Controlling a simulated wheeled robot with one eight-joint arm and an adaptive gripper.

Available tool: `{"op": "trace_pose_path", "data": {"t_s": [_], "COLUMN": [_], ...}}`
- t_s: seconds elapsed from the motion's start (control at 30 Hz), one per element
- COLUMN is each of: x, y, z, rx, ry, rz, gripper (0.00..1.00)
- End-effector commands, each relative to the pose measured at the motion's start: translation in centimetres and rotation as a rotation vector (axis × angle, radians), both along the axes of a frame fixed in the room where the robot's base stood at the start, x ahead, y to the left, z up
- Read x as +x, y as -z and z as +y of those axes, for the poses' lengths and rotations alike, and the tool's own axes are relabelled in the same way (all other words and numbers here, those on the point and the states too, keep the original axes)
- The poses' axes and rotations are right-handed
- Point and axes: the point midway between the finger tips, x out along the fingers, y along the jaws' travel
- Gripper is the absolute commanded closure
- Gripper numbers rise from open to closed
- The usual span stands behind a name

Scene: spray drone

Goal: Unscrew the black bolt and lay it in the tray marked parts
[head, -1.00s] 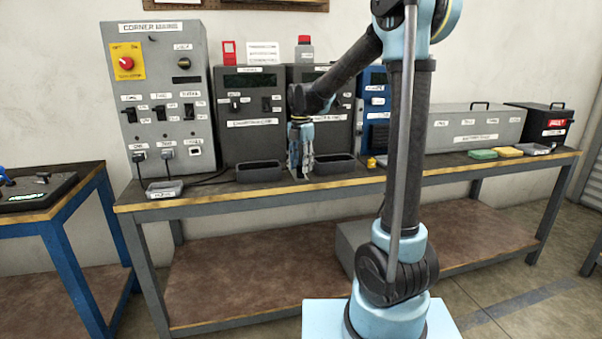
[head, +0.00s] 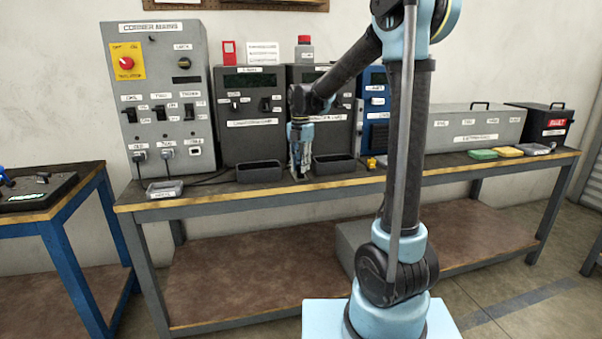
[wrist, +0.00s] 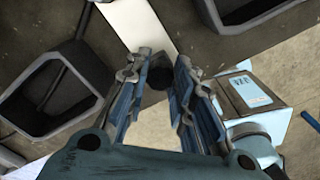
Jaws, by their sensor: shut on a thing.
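My gripper (head: 300,174) points down at the bench, between two dark open bins. In the wrist view its fingers (wrist: 160,75) are closed in around a small dark round thing (wrist: 158,78), which looks like the black bolt. The fingers hide much of it, and I cannot tell whether it is still threaded in. A small grey tray (head: 165,193) with a white label lies at the bench's front left; the label is too small to read surely, so I cannot tell whether it is the parts tray.
The left bin (head: 259,180) and right bin (head: 333,173) stand close on either side of my gripper. Grey cabinets (head: 240,145) rise behind. A grey switch panel (head: 160,100) with plugged cables stands at the left. Coloured pads (head: 482,154) lie farther right.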

Motion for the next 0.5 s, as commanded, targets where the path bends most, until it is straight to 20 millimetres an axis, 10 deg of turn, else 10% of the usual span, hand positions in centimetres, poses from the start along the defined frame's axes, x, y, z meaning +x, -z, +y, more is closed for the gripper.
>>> {"op": "trace_pose_path", "data": {"t_s": [0.5], "x": [0.0], "y": [-1.5], "z": [0.0], "rx": [-0.001], "ry": [0.002], "rz": [0.0], "gripper": [1.0]}}
